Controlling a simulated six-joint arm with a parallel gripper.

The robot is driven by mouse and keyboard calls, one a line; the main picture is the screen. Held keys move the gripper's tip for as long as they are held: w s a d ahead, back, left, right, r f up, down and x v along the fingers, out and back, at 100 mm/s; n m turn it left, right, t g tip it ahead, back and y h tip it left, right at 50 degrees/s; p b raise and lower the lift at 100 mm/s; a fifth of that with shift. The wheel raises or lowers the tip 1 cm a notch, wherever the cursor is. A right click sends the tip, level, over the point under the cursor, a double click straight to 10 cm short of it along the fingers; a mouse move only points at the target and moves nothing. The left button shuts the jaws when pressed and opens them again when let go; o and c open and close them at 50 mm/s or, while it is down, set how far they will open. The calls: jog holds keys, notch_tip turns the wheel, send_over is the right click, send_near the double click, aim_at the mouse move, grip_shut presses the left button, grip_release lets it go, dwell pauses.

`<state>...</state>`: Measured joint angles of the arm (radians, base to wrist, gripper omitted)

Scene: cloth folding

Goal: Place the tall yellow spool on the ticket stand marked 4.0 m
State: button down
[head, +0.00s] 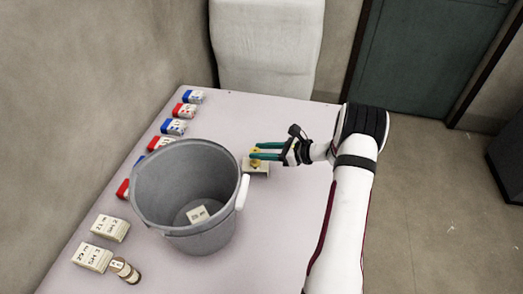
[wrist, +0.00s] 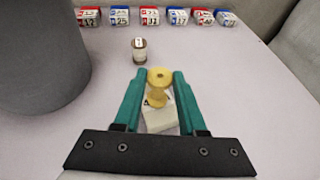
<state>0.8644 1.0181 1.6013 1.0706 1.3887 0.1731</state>
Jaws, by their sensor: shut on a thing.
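The yellow spool (wrist: 159,86) is upright between the teal fingers of my gripper (wrist: 161,80), which is shut on it. In the head view my gripper (head: 256,151) reaches in from the right, and the spool (head: 257,159) shows partly behind the fingers. A cream ticket stand (wrist: 161,120) lies directly under and just nearer than the spool; it also shows in the head view (head: 257,170). The spool's lower flange overlaps the stand in the picture; I cannot tell whether they touch. The stand's marking is mostly covered and unreadable.
A grey bucket (head: 150,200) with a ticket stand (head: 197,214) inside stands left of my gripper. Two more stands (head: 110,228) (head: 92,257) and a brown spool (head: 125,270) lie front left. Another brown spool (wrist: 139,52) stands beyond mine. Red and blue numbered boxes (wrist: 120,15) line the far edge.

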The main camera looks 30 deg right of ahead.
jog(key=shift+f, duration=0.15)
jog(key=shift+c, duration=2.4)
grip_release()
jog(key=shift+s+d+r, duration=0.1)
jog(key=shift+r, duration=0.15)
jog(key=v, duration=1.1)
jog(key=shift+s+d, duration=0.2)
jog(key=shift+s, duration=0.05)
